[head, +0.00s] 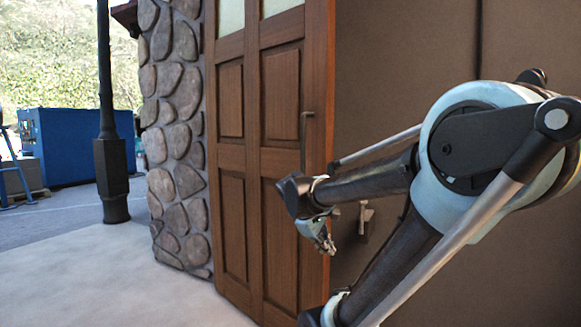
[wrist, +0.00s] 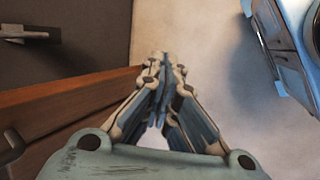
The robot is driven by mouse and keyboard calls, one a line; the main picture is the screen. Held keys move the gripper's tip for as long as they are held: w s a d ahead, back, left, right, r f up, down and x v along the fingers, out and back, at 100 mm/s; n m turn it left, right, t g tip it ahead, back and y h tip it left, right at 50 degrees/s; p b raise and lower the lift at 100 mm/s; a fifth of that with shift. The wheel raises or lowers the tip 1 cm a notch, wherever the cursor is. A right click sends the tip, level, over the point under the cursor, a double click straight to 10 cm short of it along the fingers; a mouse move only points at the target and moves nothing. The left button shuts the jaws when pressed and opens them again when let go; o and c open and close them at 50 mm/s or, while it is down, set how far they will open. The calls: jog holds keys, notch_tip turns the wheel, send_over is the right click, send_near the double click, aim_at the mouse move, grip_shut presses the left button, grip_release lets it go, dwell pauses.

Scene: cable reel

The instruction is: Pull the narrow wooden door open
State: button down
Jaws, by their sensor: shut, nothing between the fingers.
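The narrow wooden door (head: 247,160) has several brown panels and glass at the top. It stands left of centre in the head view, and its right side edge is visible, standing out beside a brown wall. A dark vertical handle (head: 304,130) is on its face near that edge. The wooden door (wrist: 70,112) also shows at left in the wrist view. My gripper (head: 328,247) is shut and empty, pointing down beside the door's free edge, below the handle. In the wrist view my gripper's fingertips (wrist: 162,62) are together over bare floor, apart from the handle.
The brown wall (head: 400,60) behind my arm carries a small metal fitting (head: 366,217). A stone pillar (head: 175,140) borders the door on the left. A dark post (head: 110,150) and blue container (head: 75,145) stand farther left. Pale floor (head: 110,270) in front is clear.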

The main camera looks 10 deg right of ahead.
jog(key=w+a+r+n+t+h, duration=0.1)
jog(key=w+a+r+n+h, duration=0.2)
jog(key=w+r, duration=0.4)
jog(key=w+r+n+t+h, duration=0.2)
jog(key=w+r+n, duration=0.3)
jog(key=w, duration=0.5)
jog(key=w+a+r+n+t+h, duration=0.4)
jog(key=w+a+r+n, duration=0.5)
jog(key=w+a, duration=0.35)
jog(key=w+d+m, duration=0.1)
jog(key=w+d, duration=0.6)
jog(key=d, duration=0.3)
jog(key=shift+w+d+r, duration=0.3)
jog(key=shift+d+r, duration=0.05)
